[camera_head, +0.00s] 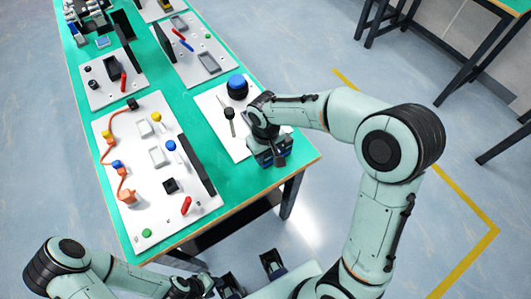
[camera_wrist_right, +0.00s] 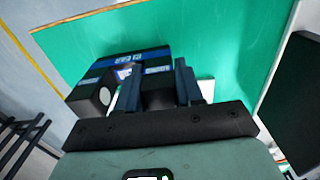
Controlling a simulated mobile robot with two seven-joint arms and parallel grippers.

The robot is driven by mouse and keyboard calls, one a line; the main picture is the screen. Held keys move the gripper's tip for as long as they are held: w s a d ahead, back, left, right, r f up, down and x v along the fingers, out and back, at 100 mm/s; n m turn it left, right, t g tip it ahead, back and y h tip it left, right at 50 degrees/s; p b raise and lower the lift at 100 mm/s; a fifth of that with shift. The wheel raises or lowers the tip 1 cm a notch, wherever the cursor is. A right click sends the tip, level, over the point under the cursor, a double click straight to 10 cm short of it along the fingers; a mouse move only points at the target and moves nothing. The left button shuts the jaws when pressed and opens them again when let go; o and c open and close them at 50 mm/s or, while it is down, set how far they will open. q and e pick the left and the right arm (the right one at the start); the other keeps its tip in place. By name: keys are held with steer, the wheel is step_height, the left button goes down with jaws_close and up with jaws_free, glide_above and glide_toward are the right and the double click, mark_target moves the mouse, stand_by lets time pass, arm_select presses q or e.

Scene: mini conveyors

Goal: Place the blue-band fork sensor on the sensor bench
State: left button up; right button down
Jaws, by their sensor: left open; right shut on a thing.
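My right gripper (camera_head: 268,150) is shut on a dark block-shaped thing at the right edge of the green table. In the right wrist view, its two fingers (camera_wrist_right: 158,86) clasp the dark body of the fork sensor (camera_wrist_right: 100,68), which has a blue band with small white-and-blue labels. The sensor's underside is hidden, so I cannot tell whether it touches the board. A white board (camera_head: 207,103) lies beneath and left of this gripper. My left gripper (camera_head: 203,285) is low at the front, below the table edge, open and away from the boards; its fingertips show poorly.
The green table (camera_head: 235,210) has bare surface at its front right. A large white board (camera_head: 122,215) with an orange cable and several coloured parts fills the front left. A blue-capped knob (camera_head: 237,87) and a dark upright panel (camera_head: 197,163) stand near the right gripper.

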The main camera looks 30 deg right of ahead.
steer(key=shift+f, duration=0.1)
steer(key=c, duration=0.7)
jaws_free()
steer(key=shift+r, duration=0.35)
step_height(320, 180, up, 12)
steer(key=shift+f+p, duration=0.15)
steer(key=shift+p, duration=0.65)
steer(key=shift+s+f, duration=0.1)
